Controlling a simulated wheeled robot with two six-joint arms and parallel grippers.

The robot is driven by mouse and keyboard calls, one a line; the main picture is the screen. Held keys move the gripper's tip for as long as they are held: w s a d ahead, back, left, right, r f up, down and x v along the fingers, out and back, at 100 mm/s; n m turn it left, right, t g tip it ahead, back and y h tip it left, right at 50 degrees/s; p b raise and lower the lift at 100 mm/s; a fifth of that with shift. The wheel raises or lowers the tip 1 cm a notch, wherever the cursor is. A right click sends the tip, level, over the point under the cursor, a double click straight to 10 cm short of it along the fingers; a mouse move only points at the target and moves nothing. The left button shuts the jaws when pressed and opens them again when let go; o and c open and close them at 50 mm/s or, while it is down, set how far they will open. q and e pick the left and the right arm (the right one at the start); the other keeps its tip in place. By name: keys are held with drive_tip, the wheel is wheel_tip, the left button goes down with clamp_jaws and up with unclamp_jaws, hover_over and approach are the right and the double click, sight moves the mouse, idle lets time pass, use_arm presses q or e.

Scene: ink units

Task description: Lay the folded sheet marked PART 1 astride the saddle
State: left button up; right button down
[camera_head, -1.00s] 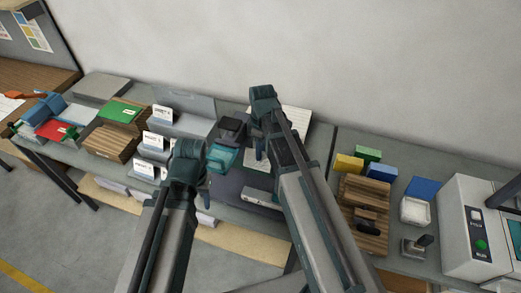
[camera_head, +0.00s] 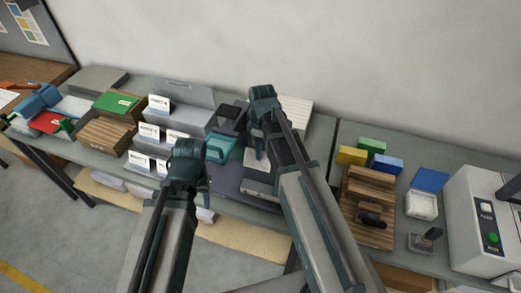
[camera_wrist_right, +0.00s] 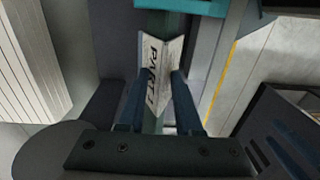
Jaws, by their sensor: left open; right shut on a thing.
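The folded sheet marked PART 1 (camera_wrist_right: 160,72) shows in the right wrist view as an open V with its lettering up. My right gripper (camera_wrist_right: 158,103) is shut on its near end. A narrow dark green bar (camera_wrist_right: 165,24), which looks like the saddle, runs under the sheet in line with its fold. I cannot tell whether they touch. In the head view my right gripper (camera_head: 259,150) is over the bench beside the teal machine (camera_head: 224,148), and the sheet is hard to make out. My left gripper (camera_head: 206,178) is open, mostly hidden by its arm, left of the machine.
Labelled card racks (camera_head: 155,131), a wooden block with a green sheet (camera_head: 115,102) and a red sheet (camera_head: 50,122) stand left. A white paper stack (camera_head: 296,112) lies behind my right arm. Wooden stands, coloured blocks (camera_head: 351,155) and a grey machine (camera_head: 483,222) stand right.

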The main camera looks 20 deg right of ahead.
drive_tip(key=shift+f, duration=0.2)
drive_tip(key=c, duration=0.5)
unclamp_jaws()
wheel_tip(320, 180, up, 8)
drive_tip(key=p, duration=0.8)
drive_tip(key=shift+r, duration=0.1)
